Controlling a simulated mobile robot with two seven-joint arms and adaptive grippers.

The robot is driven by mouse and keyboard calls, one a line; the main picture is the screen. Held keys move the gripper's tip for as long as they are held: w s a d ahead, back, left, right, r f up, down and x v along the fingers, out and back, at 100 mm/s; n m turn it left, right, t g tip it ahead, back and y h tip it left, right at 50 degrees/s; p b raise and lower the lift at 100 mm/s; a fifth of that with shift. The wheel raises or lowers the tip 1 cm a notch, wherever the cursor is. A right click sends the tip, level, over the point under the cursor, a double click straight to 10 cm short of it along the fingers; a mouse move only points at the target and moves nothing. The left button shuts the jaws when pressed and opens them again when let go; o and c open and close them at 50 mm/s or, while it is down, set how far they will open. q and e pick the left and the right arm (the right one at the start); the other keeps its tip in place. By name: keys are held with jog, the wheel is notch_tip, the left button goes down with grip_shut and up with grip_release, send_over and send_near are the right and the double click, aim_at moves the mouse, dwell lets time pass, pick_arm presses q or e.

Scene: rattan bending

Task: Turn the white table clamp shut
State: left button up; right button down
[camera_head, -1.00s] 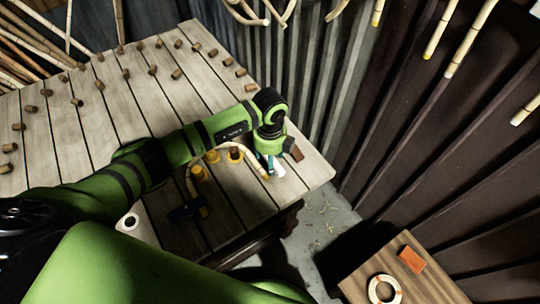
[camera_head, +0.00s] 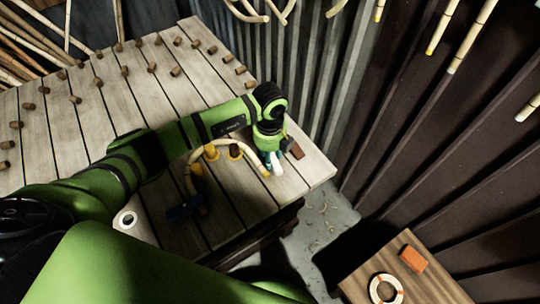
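The white table clamp (camera_head: 277,169) is at the front right of the slatted table, partly hidden under my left gripper. My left gripper (camera_head: 270,156) points down right at the clamp. Its fingers are small and mostly hidden, so I cannot tell if they are open or shut, or whether they touch the clamp. A pale rattan cane (camera_head: 188,177) curves around yellow pegs (camera_head: 211,152), and one end lies close to the white clamp. A dark blue clamp (camera_head: 184,208) is near the cane's other end. My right gripper is not in view.
Several brown wooden pegs (camera_head: 152,68) stand across the slatted table (camera_head: 110,110). A brown block (camera_head: 297,151) lies just right of my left gripper. A small side table (camera_head: 365,264) at lower right holds an orange block (camera_head: 412,258) and a pale ring (camera_head: 384,289).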

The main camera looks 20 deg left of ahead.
pick_arm(q)
jog(key=m+b, duration=0.1)
jog(key=m, duration=0.1)
jog(key=m+b, duration=0.1)
jog(key=shift+w+a+f+m+b, duration=0.1)
jog(key=shift+w+f+m+b, duration=0.1)
jog(key=shift+m+b, duration=0.15)
jog(key=m+b, duration=0.3)
jog(key=shift+m, duration=0.35)
jog(key=m+b, duration=0.4)
jog(key=shift+w, duration=0.15)
jog(key=shift+r+m+b, duration=0.15)
jog(key=shift+m+b, duration=1.6)
jog(key=shift+m, duration=0.35)
jog(key=shift+w, duration=0.1)
jog(key=o, duration=1.2)
jog(key=shift+c, duration=0.2)
jog(key=shift+r, duration=0.15)
